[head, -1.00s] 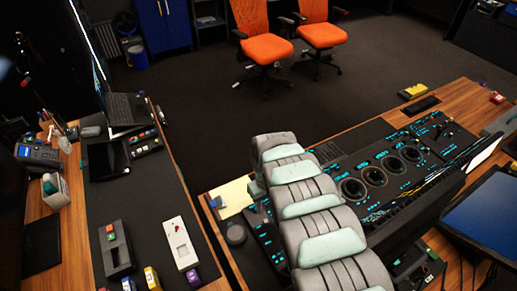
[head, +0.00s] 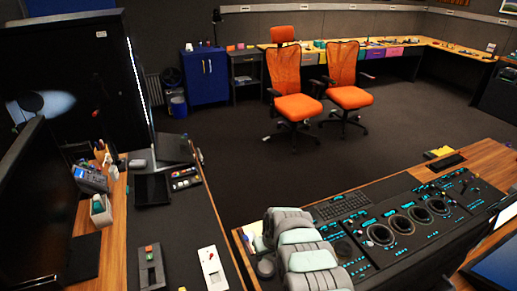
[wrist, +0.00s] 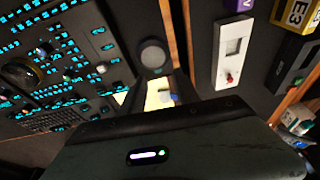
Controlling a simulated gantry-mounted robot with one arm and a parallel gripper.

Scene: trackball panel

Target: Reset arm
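The panel with several round trackballs (head: 402,224) and glowing cyan markings lies on the right desk in the head view. It also shows at the left of the wrist view (wrist: 45,65), seen from above. My grey segmented arm with mint pads reaches over the panel's left end in the head view. My gripper's dark body (wrist: 180,145) with a small lit display fills the bottom of the wrist view. I see nothing held.
The left desk carries a white switch box (head: 212,268), a dark button box (head: 150,266) and a black tray (head: 152,189). Orange chairs (head: 297,107) stand on clear dark floor. A monitor edge (head: 495,262) rises at right.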

